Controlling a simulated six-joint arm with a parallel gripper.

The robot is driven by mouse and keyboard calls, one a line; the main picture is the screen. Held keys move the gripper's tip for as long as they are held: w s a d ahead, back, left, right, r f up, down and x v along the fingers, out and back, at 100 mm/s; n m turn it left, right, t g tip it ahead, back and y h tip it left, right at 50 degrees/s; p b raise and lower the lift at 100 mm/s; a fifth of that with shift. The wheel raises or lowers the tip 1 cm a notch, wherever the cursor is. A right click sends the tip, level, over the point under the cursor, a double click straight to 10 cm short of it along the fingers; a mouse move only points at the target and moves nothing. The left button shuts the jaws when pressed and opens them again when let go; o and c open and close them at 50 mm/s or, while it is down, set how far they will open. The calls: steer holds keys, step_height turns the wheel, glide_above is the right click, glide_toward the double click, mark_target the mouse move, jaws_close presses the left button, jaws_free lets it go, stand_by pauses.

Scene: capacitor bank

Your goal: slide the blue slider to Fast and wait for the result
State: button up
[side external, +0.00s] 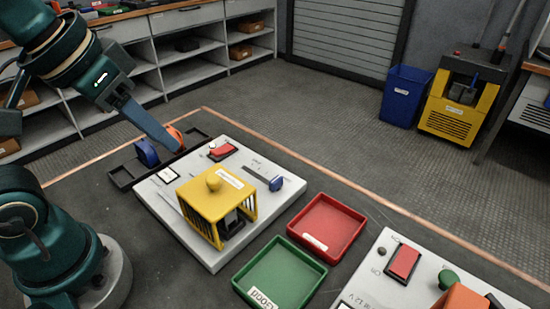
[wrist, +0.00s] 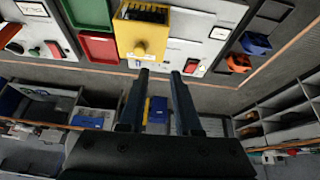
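The blue slider (side external: 276,184) sits at the right end of a dark slot on a pale panel (side external: 190,247), right of a yellow cage. The slot's lettering is too small to read. My gripper (side external: 170,143) is up at the left in the side view, above the panel's far left side and well away from the slider. The wrist view shows the two fingers of my gripper (wrist: 160,75) apart with nothing held between them.
The yellow cage (side external: 212,204) with a knob stands beside the slider. A red switch (side external: 222,151) is on the panel's far side. Blue (side external: 147,152) and orange parts lie in a dark tray at left. Red (side external: 345,217) and green (side external: 280,273) trays stand at right.

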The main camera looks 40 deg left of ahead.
steer(key=w+d+r+g, duration=0.1)
steer(key=w+r, duration=0.3)
steer(key=w, duration=0.2)
steer(key=g, duration=0.4)
glide_above(276, 179)
step_height(276, 179, down, 11)
steer(key=shift+m, duration=0.3)
steer(key=shift+f, duration=4.5)
jaws_close()
